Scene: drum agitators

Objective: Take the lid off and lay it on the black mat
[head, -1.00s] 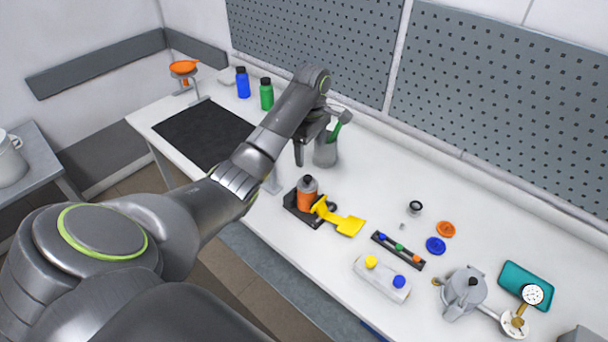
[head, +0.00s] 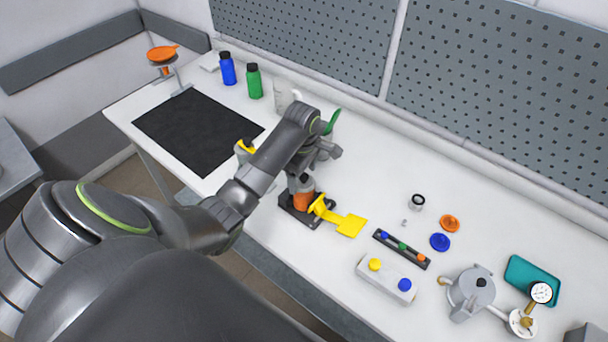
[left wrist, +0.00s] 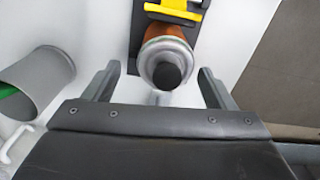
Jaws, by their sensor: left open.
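An orange drum (head: 302,201) with a grey lid and black knob stands on a dark base plate (head: 290,212), a yellow lever part (head: 345,222) beside it. In the left wrist view, the grey lid (left wrist: 166,50) and its knob (left wrist: 166,75) show between my two spread fingers, apart from both. My left gripper (head: 303,172) is open, just above the drum, and hides part of the lid in the head view. The black mat (head: 195,130) lies bare on the table, left of the drum. My right gripper is out of view.
A grey beaker (left wrist: 35,80) with a green item stands close beside my left gripper. Blue (head: 227,70) and green (head: 253,82) bottles stand behind the mat. A grey-and-yellow item (head: 244,150) shows at the mat's right edge. A metal pot (head: 470,290) is at right.

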